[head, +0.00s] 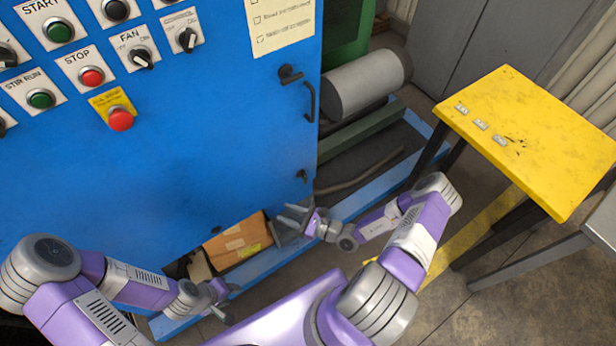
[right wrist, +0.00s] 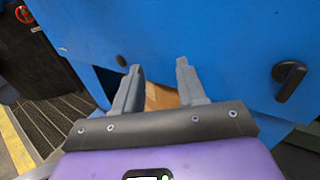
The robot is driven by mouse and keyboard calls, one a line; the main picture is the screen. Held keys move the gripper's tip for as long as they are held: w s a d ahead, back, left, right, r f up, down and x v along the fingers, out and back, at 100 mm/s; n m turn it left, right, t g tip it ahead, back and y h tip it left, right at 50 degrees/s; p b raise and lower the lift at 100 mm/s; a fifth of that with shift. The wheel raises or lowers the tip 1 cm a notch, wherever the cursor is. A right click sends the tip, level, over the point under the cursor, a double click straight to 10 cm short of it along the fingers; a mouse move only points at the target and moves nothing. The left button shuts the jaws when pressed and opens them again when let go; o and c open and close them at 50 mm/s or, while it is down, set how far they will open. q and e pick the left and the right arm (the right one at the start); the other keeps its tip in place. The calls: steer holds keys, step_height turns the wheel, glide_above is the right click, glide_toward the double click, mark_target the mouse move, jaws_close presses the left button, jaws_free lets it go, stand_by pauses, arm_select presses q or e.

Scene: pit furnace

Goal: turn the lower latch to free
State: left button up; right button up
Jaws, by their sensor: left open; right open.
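The lower latch (head: 302,176) is a small black turn handle low on the right edge of the blue cabinet door. It shows larger in the right wrist view (right wrist: 290,80), to the right of the fingers, with its lever tilted down to the left. My right gripper (head: 286,214) is open and empty, below and slightly left of the latch and apart from it. Its two grey fingers (right wrist: 159,66) point toward the lower part of the blue door. My left gripper (head: 228,302) is open, low near the cabinet's base, with nothing seen in it.
The upper latch (head: 289,74) and a black pull handle (head: 310,102) sit higher on the door's right side. A cardboard box (head: 238,242) lies below the door. A yellow table (head: 535,130) stands at the right. Grey floor lies between.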

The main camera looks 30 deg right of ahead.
mark_target(306, 177)
steer(key=w+d+f+m+t+h, duration=0.15)
steer(key=d+m+t+h, duration=0.25)
steer(key=d+m+h, duration=0.65)
steer(key=w+n, duration=0.1)
steer(key=w, duration=0.1)
steer(key=w+d+n+y+b, duration=0.1)
steer(key=w, duration=0.1)
steer(key=w+d+n, duration=0.1)
steer(key=w, duration=0.1)
steer(key=shift+w+n+y, duration=0.25)
steer(key=shift+w+n, duration=0.1)
steer(key=shift+w, duration=0.05)
steer(key=shift+w+a+b, duration=0.1)
steer(key=shift+w+b, duration=0.2)
steer(key=shift+w, duration=0.2)
steer(key=shift+r, duration=0.1)
jaws_close()
